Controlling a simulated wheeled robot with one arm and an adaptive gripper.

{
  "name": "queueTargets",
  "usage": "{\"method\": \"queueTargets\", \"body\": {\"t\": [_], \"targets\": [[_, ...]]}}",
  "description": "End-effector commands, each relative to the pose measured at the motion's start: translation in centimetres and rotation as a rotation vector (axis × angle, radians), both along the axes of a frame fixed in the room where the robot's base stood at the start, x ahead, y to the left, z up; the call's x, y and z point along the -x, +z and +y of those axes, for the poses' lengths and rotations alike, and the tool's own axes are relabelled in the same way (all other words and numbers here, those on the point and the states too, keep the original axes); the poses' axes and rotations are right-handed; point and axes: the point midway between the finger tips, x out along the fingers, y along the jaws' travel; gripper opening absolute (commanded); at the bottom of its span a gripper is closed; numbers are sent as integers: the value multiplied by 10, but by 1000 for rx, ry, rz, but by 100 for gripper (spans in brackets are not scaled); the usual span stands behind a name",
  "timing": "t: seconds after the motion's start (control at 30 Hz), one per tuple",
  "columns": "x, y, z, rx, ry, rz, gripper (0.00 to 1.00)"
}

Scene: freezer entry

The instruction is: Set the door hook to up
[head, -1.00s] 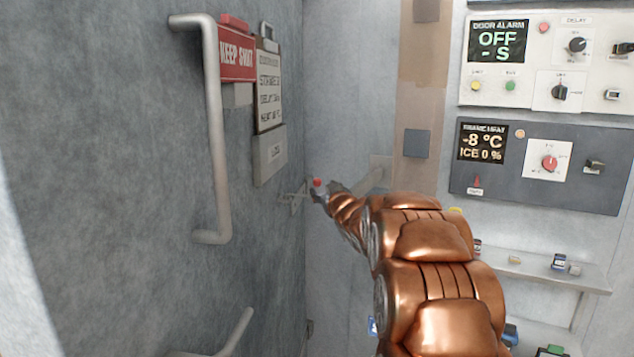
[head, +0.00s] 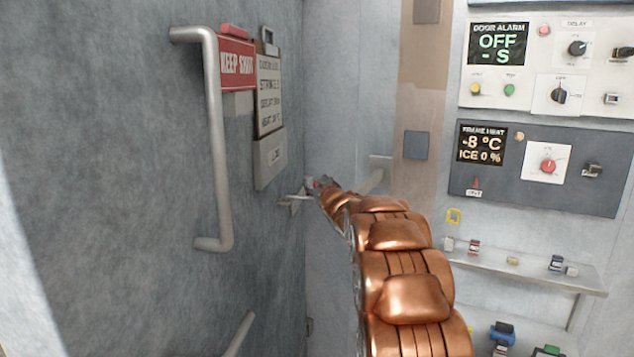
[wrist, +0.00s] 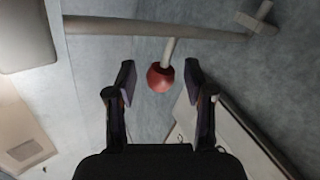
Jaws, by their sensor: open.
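The door hook shows in the wrist view as a pale bar (wrist: 130,27) across the top. A short stem hangs from it and ends in a red ball knob (wrist: 160,78). My gripper (wrist: 159,84) is open, with one finger on each side of the knob and a gap visible on both sides. In the head view my gripper (head: 322,184) is at the door's far edge and partly hides the red knob (head: 311,182). Part of the pale bar (head: 374,181) shows behind my arm. A small bracket (head: 292,201) is on the door beside the gripper.
The grey door (head: 120,180) fills the left, with a long pull handle (head: 215,140) and a red KEEP SHUT sign (head: 237,63). Control panels (head: 540,165) and a shelf (head: 525,268) with small items are on the right wall.

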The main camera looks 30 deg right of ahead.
Motion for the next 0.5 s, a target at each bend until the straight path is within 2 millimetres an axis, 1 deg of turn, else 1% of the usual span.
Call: {"method": "queueTargets", "body": {"t": [0.13, 0.37, 0.43, 0.5], "targets": [[-6, 1, -1, 0, 0, -1, 53], [-6, 0, -1, 0, 0, 0, 53], [-6, 0, -1, 0, 0, 0, 48], [-6, 0, -1, 0, 0, 0, 40]]}}
